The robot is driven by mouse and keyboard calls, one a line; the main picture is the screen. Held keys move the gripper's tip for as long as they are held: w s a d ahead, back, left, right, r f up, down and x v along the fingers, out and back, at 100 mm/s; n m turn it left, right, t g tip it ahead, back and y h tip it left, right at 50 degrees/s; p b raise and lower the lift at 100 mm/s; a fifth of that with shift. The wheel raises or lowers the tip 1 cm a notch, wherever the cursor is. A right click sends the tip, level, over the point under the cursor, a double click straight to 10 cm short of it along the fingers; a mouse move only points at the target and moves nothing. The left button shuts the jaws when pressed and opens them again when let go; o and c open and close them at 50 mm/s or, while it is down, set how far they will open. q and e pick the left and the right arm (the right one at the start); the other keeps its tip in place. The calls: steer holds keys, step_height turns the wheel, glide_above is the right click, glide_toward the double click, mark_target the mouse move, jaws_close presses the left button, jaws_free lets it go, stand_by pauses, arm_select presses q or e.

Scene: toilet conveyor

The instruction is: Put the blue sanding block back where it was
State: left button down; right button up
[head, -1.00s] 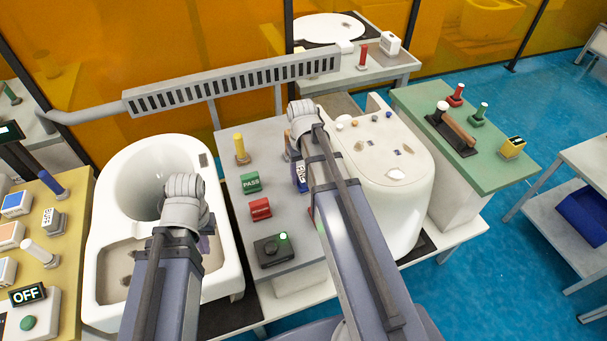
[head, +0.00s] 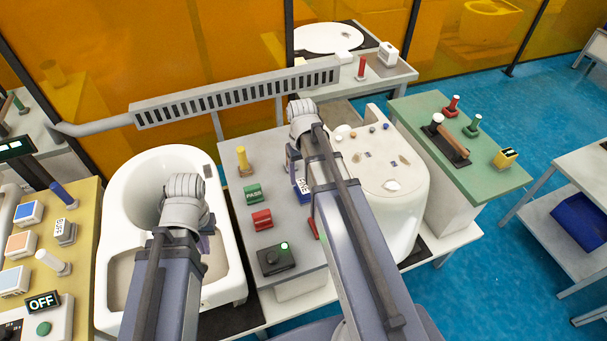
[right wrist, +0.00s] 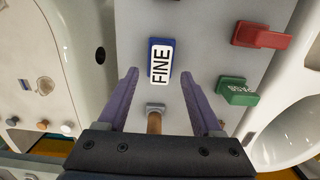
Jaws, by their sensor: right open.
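The blue sanding block (right wrist: 160,64), with a white FINE label, lies on the grey stand (right wrist: 198,22). It also shows beside my right arm in the head view (head: 303,188), partly covered by the arm. My right gripper (right wrist: 161,78) is open; its purple fingers are spread to either side of the block's near end, with gaps on both sides. I cannot tell its height above the stand. My left gripper (head: 204,242) is over the left white toilet (head: 226,277); its fingers are mostly hidden behind its own wrist.
A brown peg (right wrist: 154,123) with a grey top stands close between my right fingers. A green PASS block (head: 253,192) and a red block (head: 262,219) lie on the stand, beside a yellow-handled tool (head: 243,160).

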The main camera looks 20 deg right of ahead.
mark_target(303, 184)
step_height(303, 184, up, 7)
steer(key=p, duration=0.6)
steer(key=s+a+n, duration=0.2)
steer(key=s+a, duration=0.3)
steer(key=a, duration=0.5)
steer(key=s+a+n+h, duration=0.1)
steer(key=s+a+n, duration=0.1)
steer(key=s+a, duration=0.4)
steer(key=a, duration=0.4)
steer(key=shift+s, duration=0.2)
steer(key=shift+f, duration=0.1)
steer(key=shift+c, duration=0.4)
